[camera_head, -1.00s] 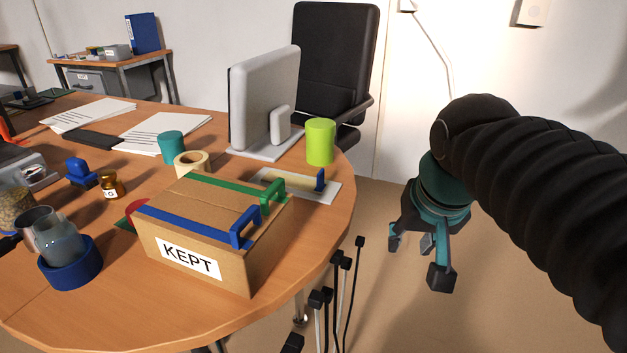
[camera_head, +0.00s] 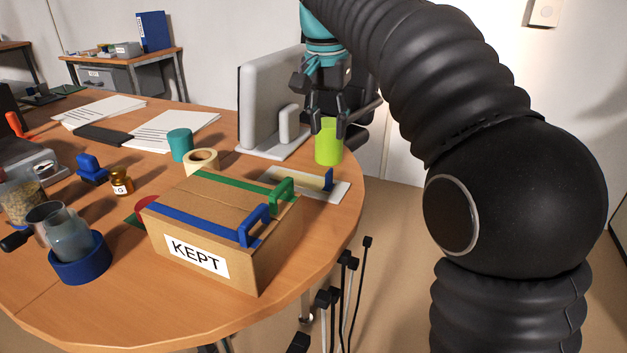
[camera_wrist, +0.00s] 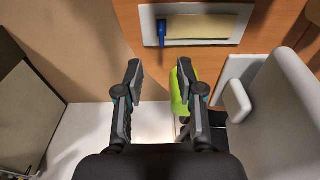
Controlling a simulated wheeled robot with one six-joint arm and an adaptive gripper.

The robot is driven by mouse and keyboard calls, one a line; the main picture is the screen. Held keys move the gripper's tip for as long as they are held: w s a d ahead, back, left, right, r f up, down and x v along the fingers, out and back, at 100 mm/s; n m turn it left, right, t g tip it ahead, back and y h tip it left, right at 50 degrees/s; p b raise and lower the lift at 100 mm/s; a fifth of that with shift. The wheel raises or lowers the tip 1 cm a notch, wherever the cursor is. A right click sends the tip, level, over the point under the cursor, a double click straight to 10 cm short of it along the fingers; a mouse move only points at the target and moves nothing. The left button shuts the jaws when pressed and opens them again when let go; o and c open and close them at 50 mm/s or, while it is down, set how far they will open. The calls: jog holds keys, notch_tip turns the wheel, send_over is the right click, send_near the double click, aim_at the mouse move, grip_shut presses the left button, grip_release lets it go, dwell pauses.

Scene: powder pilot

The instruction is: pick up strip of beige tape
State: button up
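The strip of beige tape (camera_head: 303,178) lies on a white plate (camera_head: 335,191) near the table's right edge, behind the cardboard box. A blue upright tab (camera_head: 329,180) stands at one end of it. The strip also shows at the top of the wrist view (camera_wrist: 205,26), beyond my fingertips, with the blue tab at its left end. My gripper (camera_head: 327,128) is open and empty, pointing down. In the head view it overlaps the lime cup (camera_head: 328,150); in the wrist view (camera_wrist: 158,70) the cup is partly hidden by the right finger.
The cardboard box (camera_head: 215,250) marked KEPT, with green and blue tapes and raised handles, stands in front of the strip. A monitor (camera_head: 262,105) stands behind it. A beige tape roll (camera_head: 202,160) and teal cup (camera_head: 180,145) are to the left.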

aim_at(329, 171)
jog(key=f, duration=0.4)
jog(key=f+b, duration=0.1)
jog(key=f, duration=0.2)
jog(key=shift+w+d, duration=0.15)
jog(key=shift+w, duration=0.25)
jog(key=shift+w+f, duration=0.2)
jog(key=shift+f, duration=0.75)
jog(key=shift+w+f, duration=0.2)
jog(key=shift+f, duration=0.75)
jog(key=shift+w+f, duration=0.2)
jog(key=shift+f, duration=0.75)
grip_shut()
